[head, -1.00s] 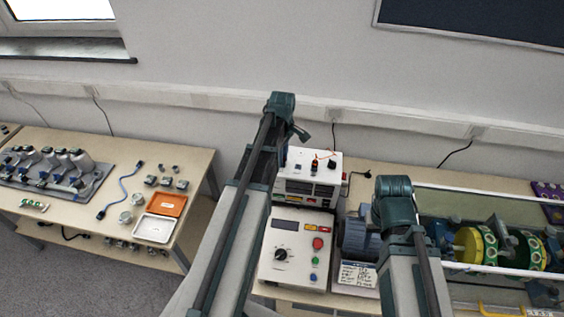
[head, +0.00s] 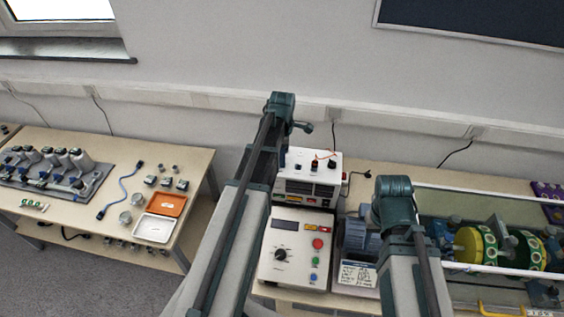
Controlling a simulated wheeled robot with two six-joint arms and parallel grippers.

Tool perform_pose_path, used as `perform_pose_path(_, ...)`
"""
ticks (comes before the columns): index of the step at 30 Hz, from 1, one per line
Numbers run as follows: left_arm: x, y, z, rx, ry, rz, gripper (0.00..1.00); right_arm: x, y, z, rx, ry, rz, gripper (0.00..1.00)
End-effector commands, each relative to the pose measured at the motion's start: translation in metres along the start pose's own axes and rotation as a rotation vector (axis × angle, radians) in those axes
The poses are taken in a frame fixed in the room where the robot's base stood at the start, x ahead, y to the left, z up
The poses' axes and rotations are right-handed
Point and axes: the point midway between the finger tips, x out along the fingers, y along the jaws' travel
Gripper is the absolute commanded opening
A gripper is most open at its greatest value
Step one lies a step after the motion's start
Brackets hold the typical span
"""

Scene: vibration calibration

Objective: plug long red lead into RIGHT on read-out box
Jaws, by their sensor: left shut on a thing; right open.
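A white box (head: 322,166) with a dark front panel stands against the back of the bench. On its top are a small red-and-dark part (head: 314,163) and a thin orange-red strand (head: 327,155); I cannot tell whether this is the long red lead. In front of it is a white box with a display (head: 285,225), a black knob and coloured buttons. I cannot tell which is the read-out box, and no RIGHT label is readable. My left arm rises left of both boxes, a dark wrist part jutting right above them. Neither gripper's fingers can be seen; my arms hide them.
A blue-grey ribbed machine (head: 357,236) and a lettered card (head: 355,273) stand right of the boxes. A railed rig with yellow and green discs (head: 470,246) fills the right. A separate table at left holds an orange tray (head: 167,204) and a white tray (head: 153,229).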

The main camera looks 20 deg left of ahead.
Motion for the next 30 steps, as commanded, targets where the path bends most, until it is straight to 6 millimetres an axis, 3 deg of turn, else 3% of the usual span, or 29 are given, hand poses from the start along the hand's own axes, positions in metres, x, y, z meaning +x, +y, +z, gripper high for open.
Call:
perform_pose_path(7,0.0,0.0,-0.0003,-0.015,0.0,0.0,0.0,0.0,0.0,0.0,0.0,0.0,0.0,0.5)
perform_pose_path(15,0.0,0.0,-0.0003,-0.18,0.0,0.0,0.0,0.0,0.0,0.0,0.0,0.0,0.0,0.5)
perform_pose_path(30,-0.0036,0.0002,-0.0004,-0.178,0.0,0.0,0.0,-0.0036,0.0003,0.0002,0.0,0.0,0.0,0.5)
